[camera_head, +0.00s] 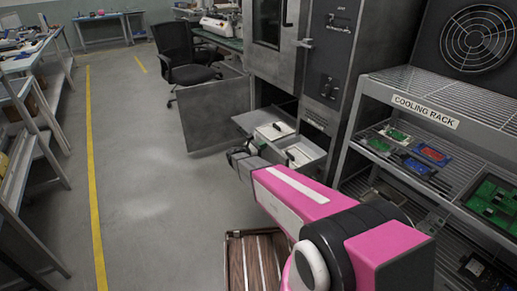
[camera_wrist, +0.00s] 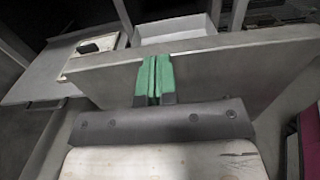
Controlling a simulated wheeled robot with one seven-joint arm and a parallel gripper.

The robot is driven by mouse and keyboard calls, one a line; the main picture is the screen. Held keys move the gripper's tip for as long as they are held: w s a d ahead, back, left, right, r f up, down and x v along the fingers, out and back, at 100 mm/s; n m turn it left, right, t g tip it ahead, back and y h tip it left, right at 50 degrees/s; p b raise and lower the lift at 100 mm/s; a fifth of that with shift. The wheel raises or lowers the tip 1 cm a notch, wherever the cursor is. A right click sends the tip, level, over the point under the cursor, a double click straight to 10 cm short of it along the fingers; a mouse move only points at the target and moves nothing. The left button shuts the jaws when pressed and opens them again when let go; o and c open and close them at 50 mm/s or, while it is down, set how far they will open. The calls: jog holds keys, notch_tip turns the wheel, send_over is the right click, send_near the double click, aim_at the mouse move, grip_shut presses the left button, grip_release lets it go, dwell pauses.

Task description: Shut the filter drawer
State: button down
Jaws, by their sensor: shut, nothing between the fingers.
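The filter drawer (camera_head: 246,121) stands pulled out of the lower part of the grey oven cabinet in the head view. Pale filter pieces lie in it, one with a black handle. In the wrist view the drawer's grey front panel (camera_wrist: 215,72) spans the picture, with a pale filter piece (camera_wrist: 92,48) behind it at upper left. My gripper (camera_head: 236,155) is at the drawer's front side. Its green fingertips (camera_wrist: 153,70) are together and empty, overlapping the panel near its top edge. Whether they touch it I cannot tell. My arm hides part of the drawer's near end.
A grey cabinet door (camera_head: 213,115) hangs open left of the drawer. The cooling rack (camera_head: 425,112) with circuit boards stands close on the right. A wooden-slatted crate (camera_head: 232,262) is on the floor below my arm. An office chair (camera_head: 183,55) stands farther back. The floor left is clear.

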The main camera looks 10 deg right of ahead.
jog(key=shift+d, duration=0.1)
dwell(0.3)
jog(key=x, duration=3.2)
jog(key=shift+w+d, duration=0.25)
jog(key=shift+w, duration=0.05)
jog(key=shift+d+r, duration=0.1)
